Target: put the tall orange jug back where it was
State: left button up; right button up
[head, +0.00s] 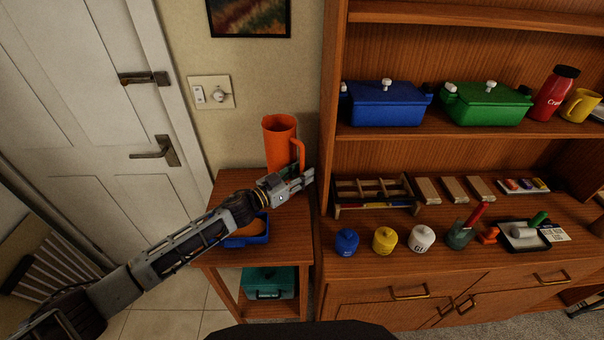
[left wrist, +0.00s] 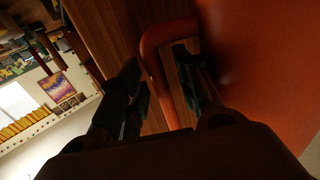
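The tall orange jug (head: 279,141) stands upright at the back of the small wooden side table (head: 291,240), its handle on the right. Its base is partly hidden by my gripper, so I cannot tell if it touches the tabletop. My left gripper (head: 309,178) is at the jug's handle side. In the left wrist view, the jug (left wrist: 255,70) fills the right, and its handle (left wrist: 151,50) lies between my two separated fingers (left wrist: 160,95). One finger is inside the handle loop, beside the jug's wall. My right gripper is not in view.
A blue tray (head: 247,240) sits on the side table under my left forearm, and a teal case (head: 270,283) is on its lower shelf. The tall wooden cabinet (head: 328,110) rises close to the right. Blue, yellow and white jars and a wooden rack (head: 374,193) stand on its counter.

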pick_arm(q)
jog(key=b+v, duration=0.1)
jog(key=v, duration=1)
jog(key=shift+s+a+b, duration=0.25)
jog(key=shift+b, duration=0.05)
dwell(0.9)
